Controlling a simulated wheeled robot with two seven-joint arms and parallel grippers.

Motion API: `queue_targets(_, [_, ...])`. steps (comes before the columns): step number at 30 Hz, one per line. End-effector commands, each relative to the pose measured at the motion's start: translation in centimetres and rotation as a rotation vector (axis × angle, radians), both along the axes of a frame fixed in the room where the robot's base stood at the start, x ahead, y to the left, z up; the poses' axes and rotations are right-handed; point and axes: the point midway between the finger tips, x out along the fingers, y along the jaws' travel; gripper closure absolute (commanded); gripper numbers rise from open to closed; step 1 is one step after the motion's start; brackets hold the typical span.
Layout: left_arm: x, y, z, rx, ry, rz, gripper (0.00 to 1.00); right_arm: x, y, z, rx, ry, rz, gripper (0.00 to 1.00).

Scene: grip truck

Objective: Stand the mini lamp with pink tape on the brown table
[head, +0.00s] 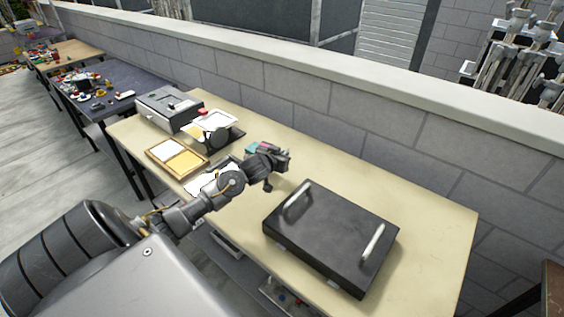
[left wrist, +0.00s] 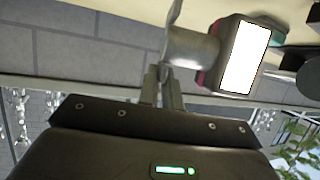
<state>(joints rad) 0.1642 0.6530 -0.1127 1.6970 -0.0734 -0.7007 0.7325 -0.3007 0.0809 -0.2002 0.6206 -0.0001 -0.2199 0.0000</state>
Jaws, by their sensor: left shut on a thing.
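The mini lamp (left wrist: 240,55) shows large in the left wrist view, with a bright white panel, a dark body and a pinkish-red edge. My left gripper (left wrist: 163,82) is shut on its grey mount. In the head view the lamp (head: 283,158) is small at the end of my left gripper (head: 271,165), above the cream table. A brown surface (head: 554,290), possibly the brown table, shows only at the lower right edge of the head view. My right gripper is not in view.
A black case (head: 330,237) with two pale handles lies on the cream table (head: 430,233). A grey box (head: 168,108), a wooden tray (head: 160,148) and other items crowd its far left end. A block wall (head: 350,117) runs along its back.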

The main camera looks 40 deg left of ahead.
Motion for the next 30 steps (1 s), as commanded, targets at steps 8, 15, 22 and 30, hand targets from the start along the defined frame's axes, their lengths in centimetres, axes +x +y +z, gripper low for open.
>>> queue_targets(8, [0.2,0.4,-2.9,0.001,0.001,0.001,1.00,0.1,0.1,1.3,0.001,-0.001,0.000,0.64])
queue_targets(15, [0.3,0.4,-3.5,0.001,-0.003,0.001,1.00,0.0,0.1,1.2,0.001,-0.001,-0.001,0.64])
queue_targets(22, [0.2,0.4,-3.9,0.000,0.001,0.001,0.91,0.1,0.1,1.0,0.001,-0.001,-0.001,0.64])
queue_targets(30, [0.2,0.4,-3.9,0.000,0.001,0.000,0.72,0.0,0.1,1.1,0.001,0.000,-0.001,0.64])
